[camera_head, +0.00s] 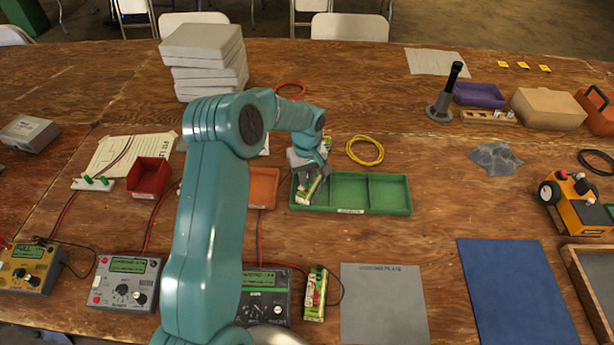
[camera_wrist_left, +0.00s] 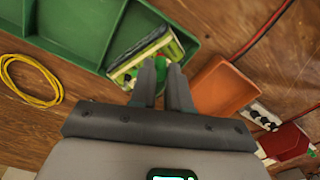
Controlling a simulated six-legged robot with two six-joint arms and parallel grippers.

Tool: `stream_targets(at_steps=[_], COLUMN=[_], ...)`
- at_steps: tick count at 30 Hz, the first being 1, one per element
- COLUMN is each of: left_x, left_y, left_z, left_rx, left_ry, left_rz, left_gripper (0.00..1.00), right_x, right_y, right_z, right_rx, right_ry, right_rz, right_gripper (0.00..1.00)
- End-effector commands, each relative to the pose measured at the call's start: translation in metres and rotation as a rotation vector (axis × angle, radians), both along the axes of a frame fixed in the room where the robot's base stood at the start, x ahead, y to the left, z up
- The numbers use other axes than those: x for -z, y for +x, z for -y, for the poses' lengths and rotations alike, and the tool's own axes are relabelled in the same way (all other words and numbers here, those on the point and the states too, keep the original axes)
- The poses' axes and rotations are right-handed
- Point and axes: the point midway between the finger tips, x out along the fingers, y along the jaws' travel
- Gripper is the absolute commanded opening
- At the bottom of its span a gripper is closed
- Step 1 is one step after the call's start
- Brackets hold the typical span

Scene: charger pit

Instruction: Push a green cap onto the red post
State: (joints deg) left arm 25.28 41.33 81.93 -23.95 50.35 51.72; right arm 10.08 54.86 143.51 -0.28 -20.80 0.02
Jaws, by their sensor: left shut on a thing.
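My left gripper (camera_head: 312,176) reaches over the left compartment of the green tray (camera_head: 350,208). In the left wrist view its two fingers (camera_wrist_left: 162,78) stand a little apart, shut on a small bright green thing between them that looks like a green cap (camera_wrist_left: 165,88). The fingers hide part of it. A battery pack (camera_wrist_left: 140,55) with a green and white label lies in the tray compartment just beyond the fingertips. More green caps (camera_head: 96,181) sit on a white strip at the left. I cannot clearly make out the red post. My right gripper is not in view.
A red bin (camera_head: 149,177) and an orange bin (camera_head: 263,187) stand left of the tray. Meters (camera_head: 124,282) with cables and a second battery pack (camera_head: 315,292) are along the front. A yellow cable coil (camera_head: 365,150) lies behind the tray. A grey plate (camera_head: 384,310) is clear.

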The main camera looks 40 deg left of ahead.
Motion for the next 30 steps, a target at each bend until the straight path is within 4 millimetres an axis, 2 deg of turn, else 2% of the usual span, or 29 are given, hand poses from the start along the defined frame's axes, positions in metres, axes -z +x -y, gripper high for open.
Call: stream_targets(at_steps=[12, 13, 15, 16, 30], left_x=[0.0004, 0.0004, 0.0004, 0.0004, 0.0005], left_y=[-0.0002, -0.0002, -0.0002, -0.0002, -0.0002], left_z=[0.0001, 0.0001, 0.0001, 0.0001, 0.0001], left_rx=[0.000, 0.000, 0.000, 0.000, 0.000], left_ry=[0.000, 0.000, 0.000, 0.000, 0.000], left_rz=[0.000, 0.000, 0.000, 0.000, 0.000], left_gripper=[0.00, 0.20, 0.42, 0.46, 0.46], right_x=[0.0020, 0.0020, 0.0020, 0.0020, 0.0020], right_y=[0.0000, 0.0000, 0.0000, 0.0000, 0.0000], right_z=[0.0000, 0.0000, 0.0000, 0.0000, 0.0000], right_rx=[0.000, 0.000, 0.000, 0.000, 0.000], right_ry=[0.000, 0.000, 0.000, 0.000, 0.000], right_rz=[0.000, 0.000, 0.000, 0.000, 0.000], right_gripper=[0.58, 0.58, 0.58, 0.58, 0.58])
